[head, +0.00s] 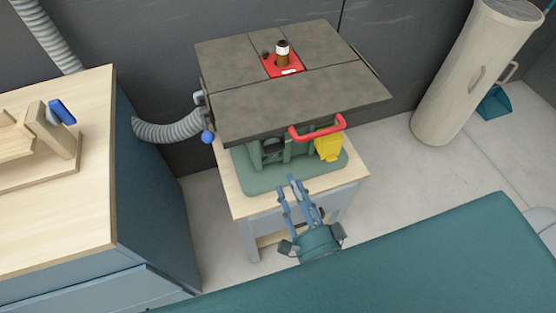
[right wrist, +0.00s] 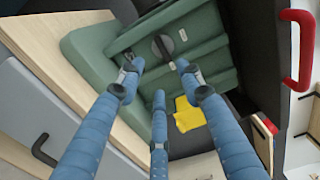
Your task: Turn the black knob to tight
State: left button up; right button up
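The machine is a green body (head: 300,172) under a dark grey table top (head: 300,100), on a small wooden stand. In the right wrist view a black knob (right wrist: 162,46) sits on the sloped face of the green body (right wrist: 100,45), beyond the fingertips. In the head view a dark round part (head: 272,148) shows under the table top; I cannot tell whether it is the same knob. My right gripper (head: 289,184) is in front of the green body with its fingers spread. In the right wrist view the gripper (right wrist: 158,72) holds nothing and appears apart from the knob. My left gripper is out of view.
A red handle (head: 317,130) and a yellow part (head: 328,147) are at the machine's front right. A grey hose (head: 172,129) joins its left side. A wooden-topped cabinet (head: 80,200) stands left, a pale cylinder (head: 470,75) right. Floor between machine and cylinder is clear.

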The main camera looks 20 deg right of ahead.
aim_at(273, 146)
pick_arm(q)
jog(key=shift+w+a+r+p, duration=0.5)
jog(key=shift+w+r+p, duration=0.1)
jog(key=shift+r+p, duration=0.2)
pick_arm(e)
jog(key=w, duration=1)
jog(key=shift+w+a, duration=0.3)
jog(key=shift+w, duration=0.1)
jog(key=shift+r, duration=0.1)
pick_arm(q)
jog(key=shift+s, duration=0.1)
pick_arm(e)
grip_shut()
